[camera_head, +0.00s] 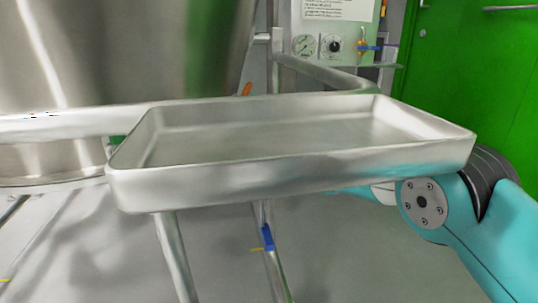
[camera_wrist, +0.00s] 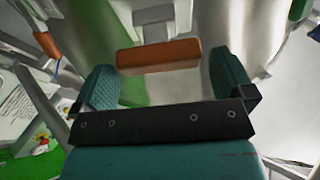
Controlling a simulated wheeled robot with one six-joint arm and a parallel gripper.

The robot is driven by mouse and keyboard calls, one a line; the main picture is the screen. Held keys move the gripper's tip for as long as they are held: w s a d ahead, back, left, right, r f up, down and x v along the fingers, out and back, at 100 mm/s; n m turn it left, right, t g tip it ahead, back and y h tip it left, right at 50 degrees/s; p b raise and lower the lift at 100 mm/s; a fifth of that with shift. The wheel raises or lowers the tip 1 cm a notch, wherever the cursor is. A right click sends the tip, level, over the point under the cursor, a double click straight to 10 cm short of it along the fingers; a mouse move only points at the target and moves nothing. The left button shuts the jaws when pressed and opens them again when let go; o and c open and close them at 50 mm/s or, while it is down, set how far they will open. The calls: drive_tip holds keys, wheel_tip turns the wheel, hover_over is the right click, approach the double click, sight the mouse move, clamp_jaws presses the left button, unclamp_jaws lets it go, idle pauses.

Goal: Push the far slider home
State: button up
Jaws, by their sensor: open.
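In the wrist view an orange-brown bar (camera_wrist: 158,55), possibly the handle of a slider, lies crosswise just beyond my gripper (camera_wrist: 163,80). My gripper is open, with one teal fingertip on each side and nothing clearly held between them. I cannot tell whether it touches the bar. A small orange piece (camera_head: 247,89) shows just above the far rim of the tray in the head view; it may be the same bar. My gripper is hidden in the head view, where only my teal arm shows at the right, passing behind the tray.
An empty steel tray (camera_head: 290,175) fills the middle of the head view and hides what lies behind it. A large steel vessel (camera_head: 120,50) stands at the left. A gauge panel (camera_head: 330,45) and a green door (camera_head: 470,85) are behind. A pipe with a blue lever (camera_head: 267,237) stands below.

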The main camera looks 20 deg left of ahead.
drive_tip(key=b+v, duration=0.9)
drive_tip(key=v, duration=0.5)
drive_tip(key=shift+d, duration=0.2)
